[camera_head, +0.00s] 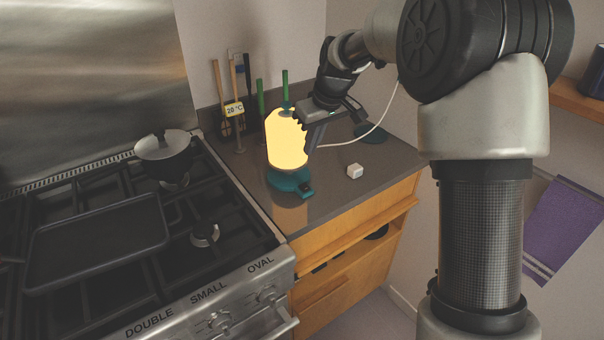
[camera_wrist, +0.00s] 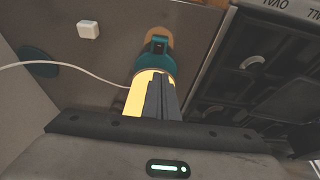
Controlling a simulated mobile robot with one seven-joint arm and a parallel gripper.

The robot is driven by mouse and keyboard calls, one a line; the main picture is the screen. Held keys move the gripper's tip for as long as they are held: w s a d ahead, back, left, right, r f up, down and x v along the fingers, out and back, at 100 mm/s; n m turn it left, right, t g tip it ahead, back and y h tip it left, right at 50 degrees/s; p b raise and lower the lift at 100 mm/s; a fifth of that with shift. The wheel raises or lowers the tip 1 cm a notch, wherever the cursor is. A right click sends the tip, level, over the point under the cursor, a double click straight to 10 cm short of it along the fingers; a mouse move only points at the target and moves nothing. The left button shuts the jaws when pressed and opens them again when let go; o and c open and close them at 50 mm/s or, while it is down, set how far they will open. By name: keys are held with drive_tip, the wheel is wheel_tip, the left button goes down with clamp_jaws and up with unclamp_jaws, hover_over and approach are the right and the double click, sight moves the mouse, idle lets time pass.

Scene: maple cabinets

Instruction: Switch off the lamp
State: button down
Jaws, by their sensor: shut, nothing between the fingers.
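The lamp (camera_head: 286,142) stands upright on the dark counter, with a glowing yellow shade and a teal base. A small dark switch tab (camera_head: 305,189) sticks out at the front of the base. In the wrist view the lamp (camera_wrist: 140,99) is partly hidden behind my fingers, and the switch tab (camera_wrist: 158,46) shows clear of them. My gripper (camera_head: 312,145) is shut and empty, just right of the glowing shade; I cannot tell whether it touches it. In the wrist view my gripper (camera_wrist: 160,80) points down along the lamp toward the base.
A small white cube (camera_head: 355,171) lies right of the lamp. A white cable runs from behind the lamp past a dark teal disc (camera_head: 377,133). Several upright utensils stand behind. The stove (camera_head: 140,240) with a pan (camera_head: 165,155) and griddle (camera_head: 100,243) is at left.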

sight(299, 186)
drive_tip(key=x, duration=1.4)
drive_tip(key=shift+s+d+f, duration=0.15)
drive_tip(key=shift+s+d, duration=0.05)
drive_tip(key=shift+s, duration=0.15)
drive_tip(key=shift+w+a+f+b, duration=0.1)
drive_tip(key=shift+f+b, duration=0.2)
drive_tip(key=shift+f, duration=0.05)
drive_tip(key=shift+r, duration=0.15)
